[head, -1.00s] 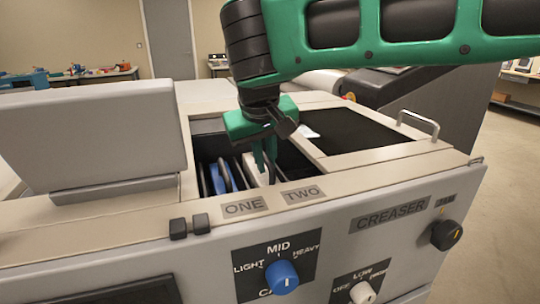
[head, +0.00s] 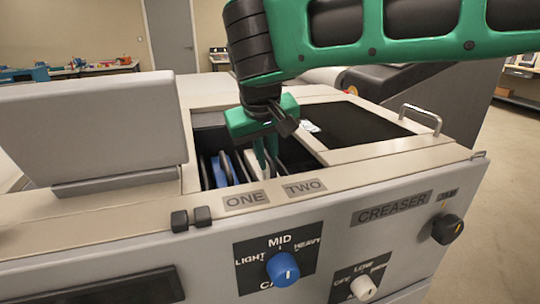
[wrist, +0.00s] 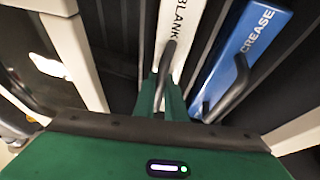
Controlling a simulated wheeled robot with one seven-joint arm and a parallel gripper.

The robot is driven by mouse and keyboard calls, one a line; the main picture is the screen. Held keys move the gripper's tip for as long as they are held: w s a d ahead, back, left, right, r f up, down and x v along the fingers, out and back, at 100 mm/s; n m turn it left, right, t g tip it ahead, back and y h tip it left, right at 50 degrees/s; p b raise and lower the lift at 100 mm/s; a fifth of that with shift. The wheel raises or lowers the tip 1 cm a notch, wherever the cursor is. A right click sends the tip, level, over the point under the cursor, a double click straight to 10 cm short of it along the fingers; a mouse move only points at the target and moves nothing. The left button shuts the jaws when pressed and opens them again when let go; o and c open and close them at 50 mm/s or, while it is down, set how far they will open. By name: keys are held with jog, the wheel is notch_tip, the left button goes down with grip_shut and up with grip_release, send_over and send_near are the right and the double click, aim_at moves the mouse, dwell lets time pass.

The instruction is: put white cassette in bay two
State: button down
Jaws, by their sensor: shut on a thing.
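The white cassette (head: 258,166), marked BLANK in the wrist view (wrist: 184,28), has a dark handle on its top. It stands in the dark opening, behind the panel near the label TWO (head: 304,188); its lower part is hidden. My gripper (head: 266,160) points down into the opening, its green fingers closed on the handle, as the wrist view also shows (wrist: 165,92). I cannot tell whether the cassette is fully seated. A blue cassette (head: 222,168), marked CREASE in the wrist view (wrist: 248,48), stands beside it near the label ONE (head: 246,199).
The raised grey lid (head: 85,135) stands left of the opening. A dark recessed panel (head: 358,131) and a metal handle (head: 421,118) lie to the right. The front panel carries a blue knob (head: 283,270), a white knob (head: 362,288) and a black knob (head: 447,229).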

jog(key=shift+f, duration=0.45)
jog(key=c, duration=1.7)
grip_release()
jog(key=shift+c, duration=0.2)
jog(key=shift+s, duration=0.1)
jog(key=shift+f, duration=0.1)
